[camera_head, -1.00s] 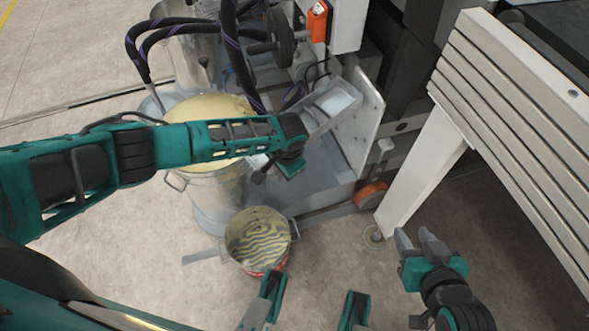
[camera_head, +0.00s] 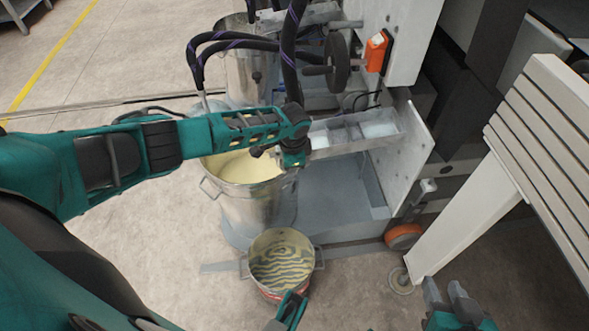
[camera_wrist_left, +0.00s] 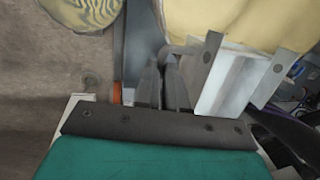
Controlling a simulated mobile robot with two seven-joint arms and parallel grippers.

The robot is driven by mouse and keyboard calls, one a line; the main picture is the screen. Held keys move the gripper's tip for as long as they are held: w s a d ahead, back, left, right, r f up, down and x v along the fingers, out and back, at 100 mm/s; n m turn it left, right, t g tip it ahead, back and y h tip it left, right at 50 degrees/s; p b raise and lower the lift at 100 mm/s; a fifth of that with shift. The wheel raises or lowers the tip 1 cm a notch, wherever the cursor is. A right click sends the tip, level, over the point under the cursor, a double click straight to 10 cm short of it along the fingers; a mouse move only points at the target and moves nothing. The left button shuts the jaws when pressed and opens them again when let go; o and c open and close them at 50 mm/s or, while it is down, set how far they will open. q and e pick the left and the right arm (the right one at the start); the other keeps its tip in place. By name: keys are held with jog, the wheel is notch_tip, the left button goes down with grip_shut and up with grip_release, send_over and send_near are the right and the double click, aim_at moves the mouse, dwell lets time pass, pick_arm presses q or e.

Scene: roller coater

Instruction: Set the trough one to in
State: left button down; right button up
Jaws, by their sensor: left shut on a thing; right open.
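The trough (camera_head: 352,133) is a grey metal channel with pale cells, reaching left from the machine's side plate above a grey floor pan. My left gripper (camera_head: 294,152) is at its left end. In the left wrist view, the left fingers (camera_wrist_left: 162,85) are shut on a small grey handle (camera_wrist_left: 178,49) beside the trough's pale metal end (camera_wrist_left: 228,85). The fingertips are partly hidden in the head view. My right gripper (camera_head: 450,295) is open and empty at the bottom right, far from the trough.
A large bucket of cream paint (camera_head: 245,168) stands under my left forearm. A smaller pot with swirled paint (camera_head: 282,262) stands in front. A white slatted bench (camera_head: 465,215) is at right. Hoses (camera_head: 240,42) hang above. Floor at left is clear.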

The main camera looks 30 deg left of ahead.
pick_arm(q)
jog(key=shift+w+a+r, duration=0.1)
jog(key=shift+w+a, duration=0.15)
jog(key=shift+a, duration=0.05)
jog(key=c, duration=1.2)
grip_release()
notch_tip(320, 180, up, 12)
jog(key=s+d+p, duration=0.1)
jog(key=s+p, duration=0.1)
jog(key=p, duration=0.4)
jog(key=shift+d+r, duration=0.25)
jog(key=shift+s, duration=0.1)
